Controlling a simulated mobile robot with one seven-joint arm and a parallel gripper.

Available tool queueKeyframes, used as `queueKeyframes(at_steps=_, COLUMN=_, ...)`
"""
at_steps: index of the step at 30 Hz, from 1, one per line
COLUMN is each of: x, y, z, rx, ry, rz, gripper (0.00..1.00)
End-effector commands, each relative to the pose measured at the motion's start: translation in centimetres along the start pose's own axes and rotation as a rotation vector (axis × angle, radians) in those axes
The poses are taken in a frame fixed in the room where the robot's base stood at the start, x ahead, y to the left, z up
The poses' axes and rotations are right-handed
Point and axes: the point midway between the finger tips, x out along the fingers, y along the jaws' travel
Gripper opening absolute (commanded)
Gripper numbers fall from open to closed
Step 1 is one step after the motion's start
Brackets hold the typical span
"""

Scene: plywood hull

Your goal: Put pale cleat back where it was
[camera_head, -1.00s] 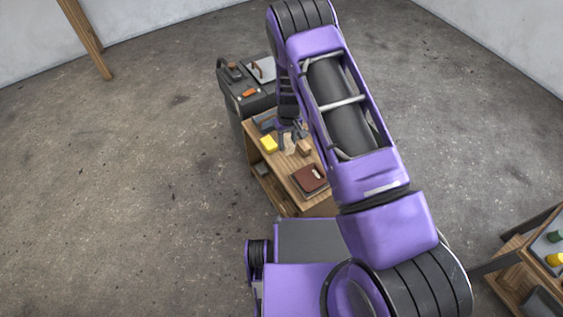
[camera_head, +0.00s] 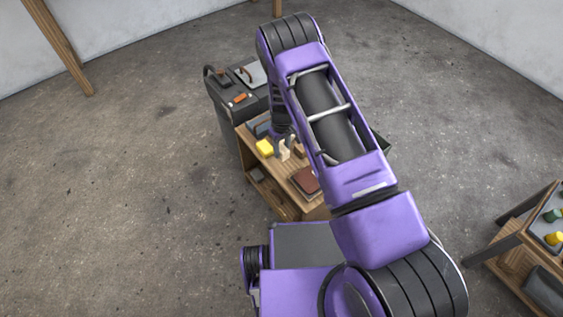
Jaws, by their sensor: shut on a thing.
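The pale cleat (camera_head: 285,154) is a small cream-coloured piece over the wooden top of the bench (camera_head: 286,178), between a yellow block and a small brown block. My gripper (camera_head: 284,145) points down and is shut on the cleat. I cannot tell whether the cleat touches the bench top. My arm hides the bench's right side.
Close by are the yellow block (camera_head: 265,148), the brown block (camera_head: 299,151) and a dark red book-like item (camera_head: 306,180). A dark cabinet (camera_head: 228,118) with tools adjoins the bench. Another table (camera_head: 507,255) stands at right. The floor at left is clear.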

Motion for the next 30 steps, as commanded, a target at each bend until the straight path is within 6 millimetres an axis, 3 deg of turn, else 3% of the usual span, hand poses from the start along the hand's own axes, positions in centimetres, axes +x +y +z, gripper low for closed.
queueKeyframes(at_steps=3, x=2.0, y=0.0, z=0.0, rx=0.000, ry=0.000, rz=0.001, gripper=0.00)
queueKeyframes(at_steps=8, x=3.0, y=0.0, z=-0.1, rx=0.000, ry=0.001, rz=0.001, gripper=0.00)
queueKeyframes(at_steps=15, x=6.2, y=0.0, z=0.0, rx=0.001, ry=0.001, rz=0.000, gripper=0.00)
queueKeyframes(at_steps=26, x=6.5, y=0.0, z=-0.1, rx=0.001, ry=0.002, rz=0.001, gripper=0.00)
queueKeyframes(at_steps=27, x=6.6, y=0.0, z=-0.1, rx=0.000, ry=0.002, rz=0.001, gripper=0.44)
queueKeyframes(at_steps=30, x=6.5, y=0.0, z=-0.1, rx=0.001, ry=0.002, rz=0.001, gripper=0.62)
